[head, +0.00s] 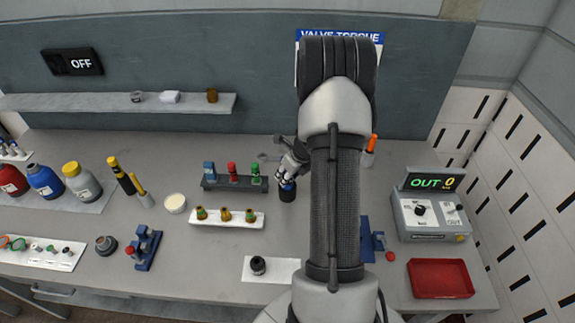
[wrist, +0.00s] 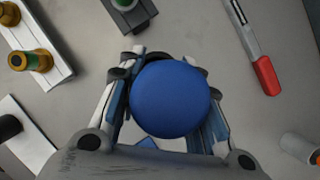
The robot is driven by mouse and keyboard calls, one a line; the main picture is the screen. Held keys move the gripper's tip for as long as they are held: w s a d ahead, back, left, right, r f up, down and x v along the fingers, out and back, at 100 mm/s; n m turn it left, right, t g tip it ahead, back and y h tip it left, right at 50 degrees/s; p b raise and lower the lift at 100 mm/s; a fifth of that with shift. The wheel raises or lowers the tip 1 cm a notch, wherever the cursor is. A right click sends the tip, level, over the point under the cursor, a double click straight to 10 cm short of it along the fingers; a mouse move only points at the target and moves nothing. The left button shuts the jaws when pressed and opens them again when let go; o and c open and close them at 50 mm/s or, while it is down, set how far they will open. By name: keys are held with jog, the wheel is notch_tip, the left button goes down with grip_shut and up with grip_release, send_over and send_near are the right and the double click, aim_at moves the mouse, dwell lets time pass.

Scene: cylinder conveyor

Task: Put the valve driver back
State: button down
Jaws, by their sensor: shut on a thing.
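My gripper (head: 287,178) is shut on a blue-topped thing, probably the valve driver (wrist: 171,99). In the wrist view its round blue top fills the space between the fingers and hides what is below. In the head view a dark cylindrical part (head: 287,194) shows under the fingers at the bench. I cannot tell whether it is a stand or part of the held thing. The dark rack (head: 210,186) with blue, red and green pieces stands just left of my gripper.
A white tray (head: 228,220) with several brass-coloured fittings lies front left of my gripper. A black knob (head: 258,265) sits on a white plate. An orange-handled tool (head: 374,143) stands to the right. A red tray (head: 441,278) and control box (head: 429,216) are far right.

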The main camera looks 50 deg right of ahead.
notch_tip(320, 180, down, 2)
jog(key=shift+w+d, duration=0.1)
jog(key=shift+r+p, duration=0.7)
jog(key=shift+p, duration=0.05)
jog(key=shift+r+p, duration=0.4)
jog(key=shift+d+r+p, duration=0.1)
jog(key=shift+p, duration=0.25)
jog(key=shift+f+b, duration=0.85)
jog(key=shift+f, duration=0.15)
jog(key=c, duration=1.4)
grip_release()
jog(key=shift+c, duration=0.2)
jog(key=o, duration=0.4)
jog(key=shift+f, duration=0.1)
